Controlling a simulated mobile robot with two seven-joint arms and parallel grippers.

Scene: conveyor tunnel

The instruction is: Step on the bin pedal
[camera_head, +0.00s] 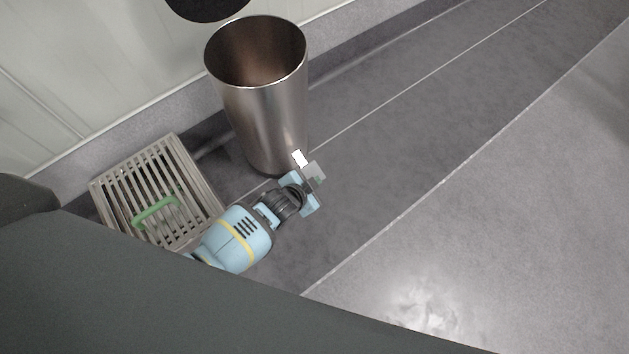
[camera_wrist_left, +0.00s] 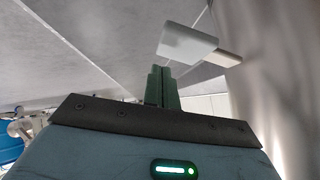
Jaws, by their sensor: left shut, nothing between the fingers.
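A tall metallic bin (camera_head: 262,105) stands on the dark floor near the wall, its top open and its dark inside showing. A dark round lid (camera_head: 207,8) shows behind its rim, cut by the top edge of the head view. A small white pedal (camera_head: 299,158) sticks out at the bin's base. My left gripper (camera_head: 316,174) is shut and empty, close beside the pedal. In the left wrist view the closed green fingers (camera_wrist_left: 162,84) are near the pale pedal (camera_wrist_left: 188,43); I cannot tell whether they touch. My right gripper is not in view.
A slatted metal grate (camera_head: 117,186) with a green handle (camera_head: 155,212) lies left of the bin, beside my left arm. A pale panelled wall (camera_head: 95,70) runs behind them. The floor (camera_head: 450,200) to the right is clear.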

